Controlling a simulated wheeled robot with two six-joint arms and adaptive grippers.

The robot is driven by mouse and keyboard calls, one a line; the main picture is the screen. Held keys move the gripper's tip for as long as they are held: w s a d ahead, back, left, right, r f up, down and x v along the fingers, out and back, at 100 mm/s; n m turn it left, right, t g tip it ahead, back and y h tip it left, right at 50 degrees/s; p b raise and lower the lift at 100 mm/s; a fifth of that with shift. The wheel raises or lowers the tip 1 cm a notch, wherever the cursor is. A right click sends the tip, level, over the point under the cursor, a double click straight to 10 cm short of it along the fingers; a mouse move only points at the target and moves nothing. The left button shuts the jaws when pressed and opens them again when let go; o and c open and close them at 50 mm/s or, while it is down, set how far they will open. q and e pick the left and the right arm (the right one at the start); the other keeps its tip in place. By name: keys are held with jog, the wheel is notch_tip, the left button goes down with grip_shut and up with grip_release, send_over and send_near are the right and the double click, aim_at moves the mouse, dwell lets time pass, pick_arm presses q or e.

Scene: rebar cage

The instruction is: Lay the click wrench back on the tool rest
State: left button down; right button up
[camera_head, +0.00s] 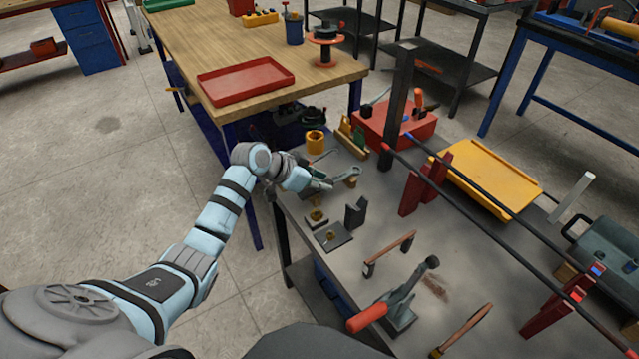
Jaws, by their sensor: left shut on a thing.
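My left gripper (322,184) reaches in from the left over the near left part of the grey bench. It is shut on a slim grey tool, which I take to be the click wrench (346,177); its far end points right. The fingers hide part of it. Just below the gripper stand small brass-topped pieces (316,215) and a dark upright block (355,213). I cannot tell for sure which of these is the tool rest. My right gripper is not in view.
On the grey bench (440,250) are a red-handled lever tool (395,308), a wooden-handled piece (390,252), long dark bars (490,258) on red supports, a yellow tray (487,180) and a red box (395,125). A wooden table (210,40) with a red tray (246,80) stands behind.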

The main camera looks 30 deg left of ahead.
pick_arm(q)
jog(key=shift+f, duration=0.3)
jog(key=c, duration=1.4)
grip_release()
jog(key=shift+b, duration=0.55)
jog(key=p+v, duration=0.1)
jog(key=v, duration=0.4)
jog(key=p+v, duration=0.1)
jog(key=v, duration=0.3)
jog(key=p+v, duration=0.1)
jog(key=v, duration=0.4)
jog(key=shift+s+d+r, duration=0.1)
jog(key=shift+s+d, duration=0.15)
jog(key=shift+s, duration=0.3)
